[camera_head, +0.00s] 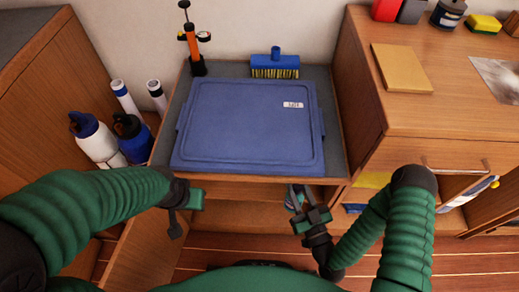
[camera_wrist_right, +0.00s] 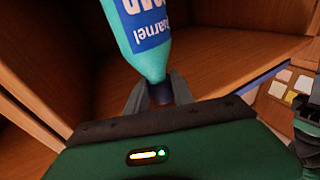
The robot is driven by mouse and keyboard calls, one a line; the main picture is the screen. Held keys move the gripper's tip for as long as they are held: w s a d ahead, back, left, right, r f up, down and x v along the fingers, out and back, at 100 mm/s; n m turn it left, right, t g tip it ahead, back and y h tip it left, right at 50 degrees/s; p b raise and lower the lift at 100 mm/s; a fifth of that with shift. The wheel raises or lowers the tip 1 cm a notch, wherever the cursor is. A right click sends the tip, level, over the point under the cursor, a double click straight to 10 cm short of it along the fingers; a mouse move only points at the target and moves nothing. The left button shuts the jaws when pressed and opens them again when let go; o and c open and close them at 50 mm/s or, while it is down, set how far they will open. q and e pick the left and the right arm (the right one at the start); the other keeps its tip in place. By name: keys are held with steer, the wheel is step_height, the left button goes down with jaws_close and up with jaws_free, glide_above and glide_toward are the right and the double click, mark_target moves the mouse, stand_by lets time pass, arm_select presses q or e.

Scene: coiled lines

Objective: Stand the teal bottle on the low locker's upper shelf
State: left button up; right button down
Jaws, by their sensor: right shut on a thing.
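The teal bottle (camera_wrist_right: 143,45) has a blue label with white lettering. My right gripper (camera_wrist_right: 158,92) is shut on its dark neck end, and the wider body points away from the gripper. In the head view the right gripper (camera_head: 299,195) is at the front of the low locker (camera_head: 337,120), and the bottle is mostly hidden under the top's front edge. In the wrist view, the bottle is inside or at the mouth of a wooden compartment, above a board (camera_wrist_right: 225,62). Contact with the board cannot be told. My left gripper (camera_head: 183,205) is apart from the bottle, left of the locker's front; its jaws are unclear.
A blue lid (camera_head: 248,125) covers most of the locker top, with a brush (camera_head: 275,66) and an orange pump (camera_head: 193,48) behind. Bottles (camera_head: 97,138) and rolled tubes stand at left. A taller wooden cabinet (camera_head: 430,120) with a drawer handle borders the right.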

steer(key=w+a+f+b, duration=0.1)
steer(key=w+a+b, duration=0.1)
steer(key=w, duration=0.5)
steer(key=w+a+f+b, duration=0.2)
steer(key=w+a+b, duration=0.1)
steer(key=w, duration=0.4)
steer(key=shift+w+a+f+b, duration=0.15)
steer(key=shift+w+a+b, duration=0.2)
steer(key=shift+b, duration=0.55)
steer(key=c, duration=1.1)
jaws_free()
steer(key=p+v, duration=0.3)
steer(key=v, duration=0.9)
steer(key=shift+p, duration=0.35)
steer(key=shift+f, duration=0.1)
